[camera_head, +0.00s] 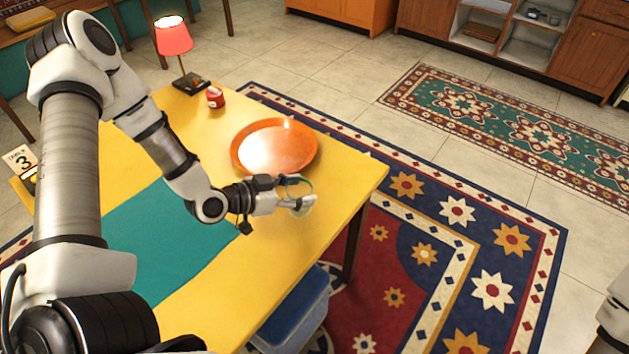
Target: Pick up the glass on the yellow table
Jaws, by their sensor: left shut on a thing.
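The yellow table (345,185) fills the left and middle of the head view. My left arm reaches across it from the left. My left gripper (299,196) is over the table's right part, just in front of the orange plate. It is shut on a small, clear glass (303,206), which is partly hidden by the fingers. I cannot tell whether the glass touches the table top. My right gripper is not in view; only a piece of my right arm shows at the lower right edge.
A round orange plate (275,147), a red jar (215,97) and a lamp with a red shade (173,38) stand on the table. A teal runner (165,245) crosses it. Patterned rugs (470,240) cover the floor at right.

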